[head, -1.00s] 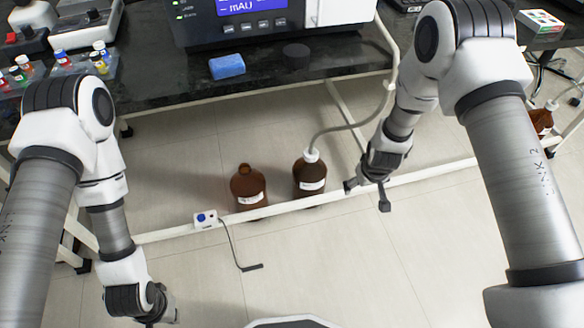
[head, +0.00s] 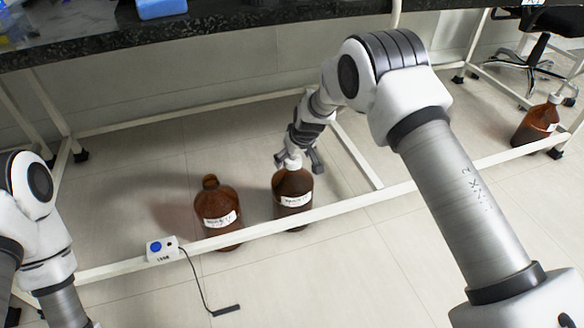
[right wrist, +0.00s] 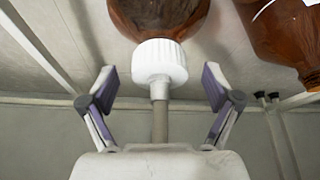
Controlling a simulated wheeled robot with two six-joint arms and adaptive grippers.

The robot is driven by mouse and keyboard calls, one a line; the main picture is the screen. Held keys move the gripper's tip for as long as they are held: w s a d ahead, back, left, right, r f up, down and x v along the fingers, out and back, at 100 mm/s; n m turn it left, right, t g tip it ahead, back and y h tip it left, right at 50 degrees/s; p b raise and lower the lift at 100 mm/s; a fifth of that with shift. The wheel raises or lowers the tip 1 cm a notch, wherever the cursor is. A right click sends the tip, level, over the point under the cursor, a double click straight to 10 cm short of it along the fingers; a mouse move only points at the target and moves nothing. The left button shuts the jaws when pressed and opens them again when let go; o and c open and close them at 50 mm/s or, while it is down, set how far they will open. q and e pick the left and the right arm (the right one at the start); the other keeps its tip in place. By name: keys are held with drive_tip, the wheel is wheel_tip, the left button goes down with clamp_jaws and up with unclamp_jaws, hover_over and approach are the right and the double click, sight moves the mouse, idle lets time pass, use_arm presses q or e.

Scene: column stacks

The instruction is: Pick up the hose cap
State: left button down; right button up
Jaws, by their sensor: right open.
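The white hose cap (head: 292,163) sits on the neck of the right of two brown bottles (head: 293,190) under the bench. In the right wrist view, the ribbed white cap (right wrist: 159,62) has a grey hose (right wrist: 159,120) running from it towards my gripper's base. My right gripper (right wrist: 159,84) is open, with one finger on each side of the cap and hose and gaps to both. In the head view my right gripper (head: 300,160) is at the cap. My left gripper is out of view; only part of its arm shows.
An uncapped brown bottle (head: 217,208) stands just left of the capped one. A white frame rail (head: 345,207) crosses in front, with a blue-button box (head: 161,249) on it. Another brown bottle (head: 535,124) stands far right. The black benchtop (head: 230,22) is above.

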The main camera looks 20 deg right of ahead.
drive_tip(key=c, duration=1.2)
drive_tip(key=shift+r, duration=0.1)
